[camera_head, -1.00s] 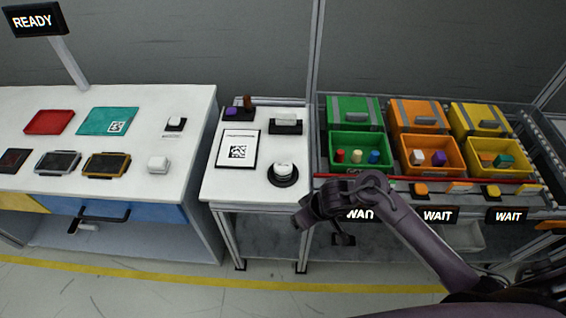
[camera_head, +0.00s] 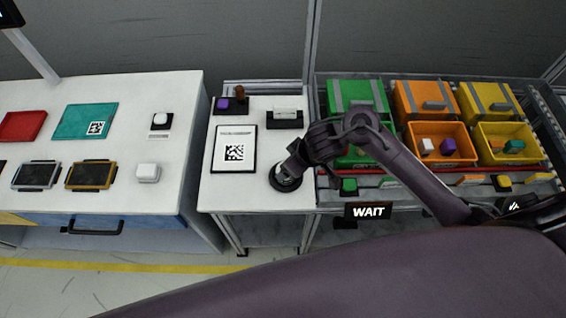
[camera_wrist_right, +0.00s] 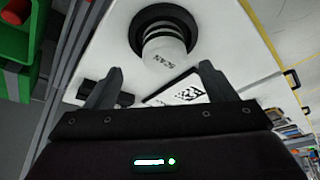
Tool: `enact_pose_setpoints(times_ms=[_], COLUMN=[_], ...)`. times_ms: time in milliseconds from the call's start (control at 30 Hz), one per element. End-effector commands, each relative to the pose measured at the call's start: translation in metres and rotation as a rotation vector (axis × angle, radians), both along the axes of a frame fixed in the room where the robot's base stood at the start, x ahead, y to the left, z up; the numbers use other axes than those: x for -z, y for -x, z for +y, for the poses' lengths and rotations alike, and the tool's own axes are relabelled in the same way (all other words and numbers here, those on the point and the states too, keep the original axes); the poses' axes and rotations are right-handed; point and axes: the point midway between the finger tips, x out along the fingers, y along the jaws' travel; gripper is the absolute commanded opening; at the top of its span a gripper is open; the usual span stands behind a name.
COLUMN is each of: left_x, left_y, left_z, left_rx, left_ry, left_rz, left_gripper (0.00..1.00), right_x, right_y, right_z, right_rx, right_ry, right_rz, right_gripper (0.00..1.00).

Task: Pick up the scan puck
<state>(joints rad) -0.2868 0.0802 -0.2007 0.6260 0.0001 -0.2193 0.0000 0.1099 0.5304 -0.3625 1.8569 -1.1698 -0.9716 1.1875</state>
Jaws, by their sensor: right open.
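The scan puck is a white round piece marked SCAN, standing in a black round base (camera_head: 284,180) on the white middle table. In the wrist view the puck (camera_wrist_right: 164,50) is just beyond the fingertips. My right gripper (camera_wrist_right: 159,72) is open and empty, its fingers spread to either side of the puck's near end without visible contact. In the head view my right gripper (camera_head: 292,165) is over the base and hides most of the puck. My left gripper is not in view.
A code card (camera_head: 234,150) lies left of the base. A black-and-white device (camera_head: 285,118) and a tray with a purple piece (camera_head: 224,104) stand behind. Green, orange and yellow bins (camera_head: 437,145) are on the right, behind my arm.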

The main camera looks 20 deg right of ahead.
Motion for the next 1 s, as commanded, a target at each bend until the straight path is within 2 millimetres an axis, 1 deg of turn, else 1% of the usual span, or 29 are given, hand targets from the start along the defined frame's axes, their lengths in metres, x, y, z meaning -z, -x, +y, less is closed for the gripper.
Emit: enact_pose_setpoints(times_ms=[33, 200, 333, 400, 500, 700, 767, 867, 1000], left_x=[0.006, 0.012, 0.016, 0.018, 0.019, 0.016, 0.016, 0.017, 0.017], left_y=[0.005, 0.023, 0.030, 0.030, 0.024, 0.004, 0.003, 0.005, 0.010], left_z=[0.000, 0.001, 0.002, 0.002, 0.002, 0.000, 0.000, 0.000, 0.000], left_rx=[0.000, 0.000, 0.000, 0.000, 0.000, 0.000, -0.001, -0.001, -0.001], left_ry=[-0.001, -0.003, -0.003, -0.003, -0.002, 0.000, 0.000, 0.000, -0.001], left_rz=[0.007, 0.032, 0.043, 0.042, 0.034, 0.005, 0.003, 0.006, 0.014], left_gripper=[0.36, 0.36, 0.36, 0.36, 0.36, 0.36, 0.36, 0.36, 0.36], right_x=[0.009, 0.026, 0.044, 0.053, 0.060, 0.062, 0.062, 0.062, 0.062], right_y=[-0.001, -0.009, -0.016, -0.019, -0.022, -0.023, -0.023, -0.023, -0.023], right_z=[0.002, 0.007, 0.012, 0.014, 0.016, 0.016, 0.016, 0.016, 0.016], right_rx=[-0.002, 0.000, -0.001, 0.000, -0.001, -0.001, -0.001, -0.001, -0.001], right_ry=[0.000, 0.000, 0.001, 0.000, 0.000, 0.001, 0.000, 0.000, 0.000], right_rz=[0.002, 0.001, 0.002, 0.001, 0.000, -0.002, -0.001, -0.001, 0.000], right_gripper=[0.77, 0.77, 0.77, 0.77, 0.77, 0.77, 0.77, 0.66, 0.47])
